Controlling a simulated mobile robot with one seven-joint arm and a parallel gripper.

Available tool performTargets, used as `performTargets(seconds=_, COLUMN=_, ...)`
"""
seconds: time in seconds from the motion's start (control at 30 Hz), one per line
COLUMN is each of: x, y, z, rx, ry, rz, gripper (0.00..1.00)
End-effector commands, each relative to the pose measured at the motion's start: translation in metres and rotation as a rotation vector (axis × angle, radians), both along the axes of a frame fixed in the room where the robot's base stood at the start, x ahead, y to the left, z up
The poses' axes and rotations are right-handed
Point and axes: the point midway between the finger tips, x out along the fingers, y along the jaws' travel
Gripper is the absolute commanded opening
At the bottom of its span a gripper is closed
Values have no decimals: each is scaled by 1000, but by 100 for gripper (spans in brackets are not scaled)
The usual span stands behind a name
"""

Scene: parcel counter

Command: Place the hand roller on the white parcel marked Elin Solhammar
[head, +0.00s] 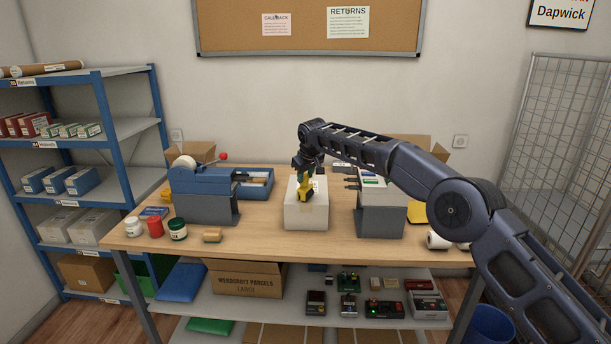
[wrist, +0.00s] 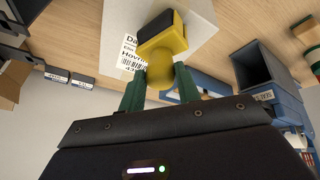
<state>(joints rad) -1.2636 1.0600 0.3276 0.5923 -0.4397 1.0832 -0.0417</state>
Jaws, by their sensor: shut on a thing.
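My gripper (head: 303,178) has green fingers and is shut on the yellow handle of the hand roller (head: 305,191). The roller has a black head pointing away from the fingers and also shows in the wrist view (wrist: 168,42). The white parcel (head: 305,217) stands at the middle of the counter, directly under the gripper. In the wrist view the parcel (wrist: 205,62) carries a barcode label whose text is partly cut off; a line seems to begin "Elin". The roller overlaps the parcel's top, and I cannot tell whether they touch.
The counter (head: 262,238) is bare in front of the parcel.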

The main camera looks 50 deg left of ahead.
Motion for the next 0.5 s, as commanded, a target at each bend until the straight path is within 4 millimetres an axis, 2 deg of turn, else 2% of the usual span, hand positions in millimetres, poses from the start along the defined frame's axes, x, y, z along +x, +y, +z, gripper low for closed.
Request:
performTargets(seconds=0.27, x=0, y=0, z=-9, rx=-2, ry=0, rz=0, gripper=7)
performTargets(seconds=0.37, x=0, y=0, z=-13, rx=-5, ry=1, rz=0, gripper=0)
performTargets(seconds=0.47, x=0, y=0, z=-15, rx=-7, ry=2, rz=1, gripper=0)
performTargets(seconds=0.5, x=-1, y=-1, z=-16, rx=-8, ry=2, rz=0, gripper=41)
